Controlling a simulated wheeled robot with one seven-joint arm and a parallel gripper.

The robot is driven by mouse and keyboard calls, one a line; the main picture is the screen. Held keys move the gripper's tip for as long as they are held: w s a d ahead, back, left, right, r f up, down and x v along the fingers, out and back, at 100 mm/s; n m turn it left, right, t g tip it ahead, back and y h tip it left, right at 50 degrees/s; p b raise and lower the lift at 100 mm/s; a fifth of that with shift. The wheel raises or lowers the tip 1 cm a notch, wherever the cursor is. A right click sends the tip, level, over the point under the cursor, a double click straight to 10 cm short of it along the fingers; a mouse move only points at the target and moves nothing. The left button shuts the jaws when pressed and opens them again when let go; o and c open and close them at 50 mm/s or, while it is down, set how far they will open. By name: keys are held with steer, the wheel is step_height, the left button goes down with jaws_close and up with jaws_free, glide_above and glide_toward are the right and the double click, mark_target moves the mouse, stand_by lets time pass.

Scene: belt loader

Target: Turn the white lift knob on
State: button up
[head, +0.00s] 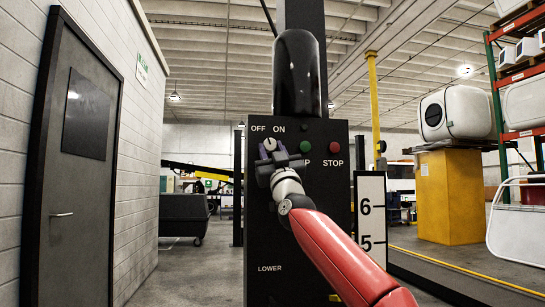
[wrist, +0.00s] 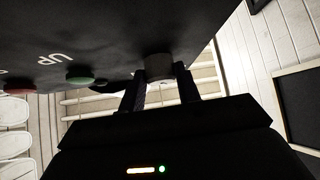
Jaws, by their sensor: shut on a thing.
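The white lift knob (head: 270,145) is on the upper left of a black control panel (head: 262,225), below the labels OFF and ON. My gripper (head: 272,155) reaches up to it from below right and is shut on it. In the wrist view the knob (wrist: 158,66) sits between my two fingers (wrist: 160,88), against the panel face. The fingers partly cover it in the head view, and I cannot tell exactly which way its mark points.
A green button (head: 305,146) and a red STOP button (head: 335,148) are right of the knob; both show in the wrist view. A numbered sign (head: 371,215) stands beside the panel. A grey door (head: 75,170) is at left, a yellow stand (head: 450,200) at right.

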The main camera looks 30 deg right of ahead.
steer(key=m+h, duration=0.4)
steer(key=a+m+g+h, duration=0.1)
steer(key=m+h, duration=0.1)
steer(key=shift+r, duration=0.1)
steer(key=m+g+h+p, duration=0.1)
steer(key=m+h, duration=0.1)
steer(key=m, duration=0.1)
steer(key=m+g+h+p, duration=0.1)
steer(key=m+g+h, duration=0.1)
steer(key=m+h, duration=0.1)
steer(key=shift+a+r+m+h, duration=0.1)
steer(key=shift+r+m+h, duration=0.1)
steer(key=shift+m+h, duration=0.1)
steer(key=m+g+h, duration=0.1)
steer(key=m, duration=0.1)
steer(key=m+g+h+p, duration=0.1)
steer(key=m+g, duration=0.1)
steer(key=m, duration=0.1)
steer(key=shift+w+a+f+g+h, duration=0.1)
steer(key=shift+g+h, duration=0.2)
steer(key=shift+h, duration=0.1)
steer(key=shift+m+g+h, duration=0.6)
steer(key=shift+m+g, duration=0.9)
steer(key=shift+m, duration=0.7)
steer(key=o, duration=1)
steer(key=shift+w, duration=0.1)
